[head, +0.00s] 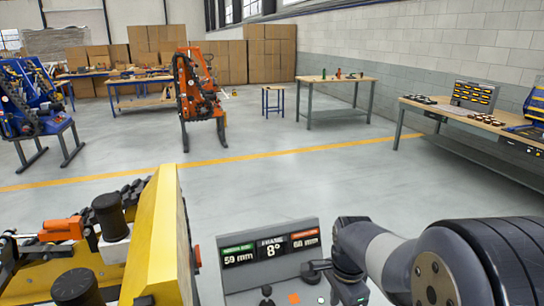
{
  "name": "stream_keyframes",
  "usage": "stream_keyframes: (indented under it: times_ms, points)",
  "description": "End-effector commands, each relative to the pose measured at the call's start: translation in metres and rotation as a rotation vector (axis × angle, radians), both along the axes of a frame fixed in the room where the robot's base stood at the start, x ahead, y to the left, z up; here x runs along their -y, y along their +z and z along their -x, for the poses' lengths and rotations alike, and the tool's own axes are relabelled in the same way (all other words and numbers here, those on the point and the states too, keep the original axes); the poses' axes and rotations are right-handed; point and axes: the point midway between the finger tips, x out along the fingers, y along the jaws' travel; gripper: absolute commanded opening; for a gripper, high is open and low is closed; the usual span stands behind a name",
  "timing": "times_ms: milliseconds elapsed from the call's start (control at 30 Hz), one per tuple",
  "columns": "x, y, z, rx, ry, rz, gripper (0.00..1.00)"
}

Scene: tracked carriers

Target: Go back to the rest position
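My arm comes in from the lower right, and its dark end, with my gripper (318,267), is low in front of a grey control panel (283,268). The fingers are small and dark, and partly hidden by the wrist. I cannot tell whether they are open or shut, or whether they touch the panel. No held object is visible. The panel has a display with green, white and red fields reading about 59 mm, 8° and 60 mm, and small knobs and buttons below.
A yellow tracked carrier (158,240) with black and orange parts stands close at the lower left. An orange machine (198,90), a blue machine (30,100), benches (335,80) and a right-hand table (480,125) stand beyond. The grey floor (300,180) between is clear.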

Motion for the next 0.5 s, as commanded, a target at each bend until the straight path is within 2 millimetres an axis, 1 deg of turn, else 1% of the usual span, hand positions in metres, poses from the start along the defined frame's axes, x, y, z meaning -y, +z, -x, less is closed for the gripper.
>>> stream_keyframes:
  times_ms: [33,200,500]
  points:
    - [0.000,-0.011,0.001,-0.005,0.000,0.000,0.33]
    - [0.000,-0.046,0.001,-0.006,0.000,0.000,0.33]
    - [0.000,-0.044,0.000,0.001,0.235,0.000,0.33]
